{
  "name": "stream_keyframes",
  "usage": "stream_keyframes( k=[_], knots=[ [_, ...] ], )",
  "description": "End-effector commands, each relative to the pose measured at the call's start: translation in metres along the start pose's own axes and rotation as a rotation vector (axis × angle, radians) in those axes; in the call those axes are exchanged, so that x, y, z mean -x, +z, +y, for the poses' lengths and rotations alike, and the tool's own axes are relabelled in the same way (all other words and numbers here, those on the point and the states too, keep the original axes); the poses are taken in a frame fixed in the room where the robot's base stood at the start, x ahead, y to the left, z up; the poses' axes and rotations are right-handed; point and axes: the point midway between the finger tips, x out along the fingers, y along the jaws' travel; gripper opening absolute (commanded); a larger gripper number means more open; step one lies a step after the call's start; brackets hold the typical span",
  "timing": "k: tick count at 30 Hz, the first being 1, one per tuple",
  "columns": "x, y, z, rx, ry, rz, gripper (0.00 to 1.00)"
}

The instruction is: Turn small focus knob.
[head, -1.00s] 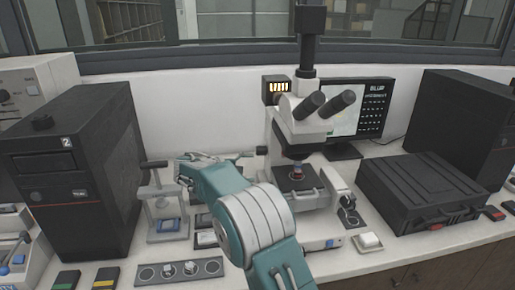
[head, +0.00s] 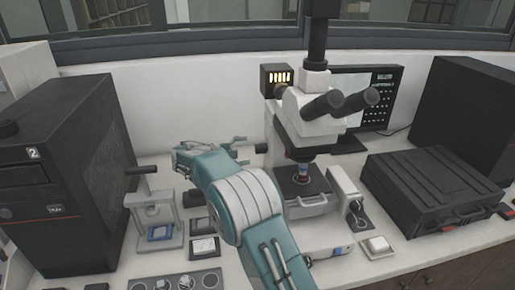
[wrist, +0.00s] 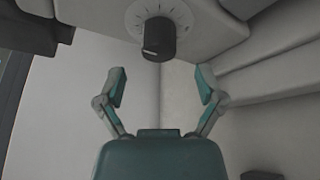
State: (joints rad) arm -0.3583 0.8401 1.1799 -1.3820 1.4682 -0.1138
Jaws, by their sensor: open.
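In the wrist view a black knob (wrist: 158,40) with a white pointer line sits on a pale dial marked with ticks, on a light housing. My gripper (wrist: 162,84) is open and empty. Its two teal-padded fingers stand apart below the knob in that view, one to each side, not touching it. In the head view the white microscope (head: 308,125) stands right of my arm, and a small dark knob (head: 261,148) shows at its left side. I cannot tell whether this is the same knob.
A black computer tower (head: 65,170) stands at the left. A small press-like stand (head: 153,215) is beside my arm. A monitor (head: 385,95) is behind the microscope. A black case (head: 430,185) lies at the right, and a white dish (head: 377,247) sits in front.

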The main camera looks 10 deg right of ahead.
Motion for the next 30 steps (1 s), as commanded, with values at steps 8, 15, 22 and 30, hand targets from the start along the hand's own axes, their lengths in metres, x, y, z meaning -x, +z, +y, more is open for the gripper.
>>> stream_keyframes(
  k=[8, 15, 22, 30],
  knots=[
    [-0.043, 0.0, 0.0, 0.0, -0.001, -0.001, 0.87],
    [-0.052, 0.0, 0.0, 0.0, 0.0, -0.001, 0.87],
    [-0.052, 0.0, 0.0, 0.0, 0.0, -0.001, 0.56],
    [-0.053, 0.0, -0.001, 0.0, -0.002, -0.001, 0.05]
  ],
)
